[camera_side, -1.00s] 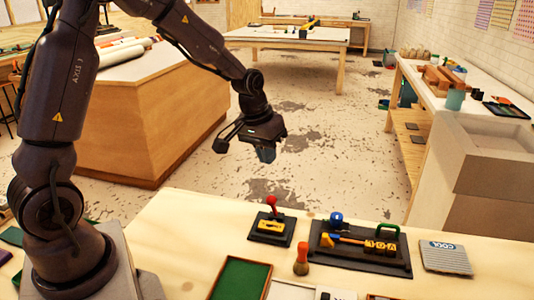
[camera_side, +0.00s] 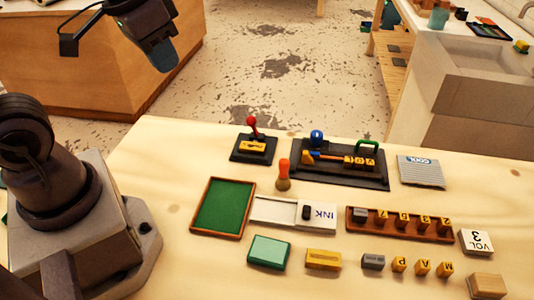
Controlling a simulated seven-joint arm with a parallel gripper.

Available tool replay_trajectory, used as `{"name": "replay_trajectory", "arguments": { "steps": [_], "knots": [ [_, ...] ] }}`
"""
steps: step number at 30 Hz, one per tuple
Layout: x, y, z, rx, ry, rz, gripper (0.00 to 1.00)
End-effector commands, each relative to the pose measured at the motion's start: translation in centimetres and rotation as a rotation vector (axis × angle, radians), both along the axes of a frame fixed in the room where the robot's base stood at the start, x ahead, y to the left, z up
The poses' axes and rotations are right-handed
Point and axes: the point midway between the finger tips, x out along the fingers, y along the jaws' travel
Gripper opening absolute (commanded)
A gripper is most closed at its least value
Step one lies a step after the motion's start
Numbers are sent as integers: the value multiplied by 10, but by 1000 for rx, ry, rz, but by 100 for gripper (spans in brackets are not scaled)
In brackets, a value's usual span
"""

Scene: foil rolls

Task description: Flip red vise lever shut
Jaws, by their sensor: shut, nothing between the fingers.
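The red-knobbed lever (camera_side: 253,125) stands upright, leaning slightly left, on a small black vise base (camera_side: 240,154) at the back of the bench. A yellow block (camera_side: 252,147) sits in that vise. My gripper (camera_side: 164,58) is at the top left of the side view, up and left of the lever and well apart from it. Its bluish fingers are shut and empty, pointing down. Part of my arm above it is cut off by the frame.
Right of the vise is a larger black fixture (camera_side: 345,180) with a blue knob (camera_side: 316,136) and a green handle (camera_side: 368,146). Bare bench lies left of the vise.

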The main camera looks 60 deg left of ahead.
Motion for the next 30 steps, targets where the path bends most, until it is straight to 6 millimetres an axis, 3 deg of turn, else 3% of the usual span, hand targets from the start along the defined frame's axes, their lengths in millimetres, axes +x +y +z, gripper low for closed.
{"name": "replay_trajectory", "arguments": {
  "steps": [6, 10, 14, 23, 30],
  "knots": [
    [-24, -14, 23, 0, -150, -67, 0],
    [-25, -16, 28, 0, -173, -75, 28],
    [-16, -10, 11, -10, -78, -47, 55],
    [58, 32, -16, -131, 165, 192, 55],
    [122, 81, -60, -241, 339, 476, 55]
  ]
}}
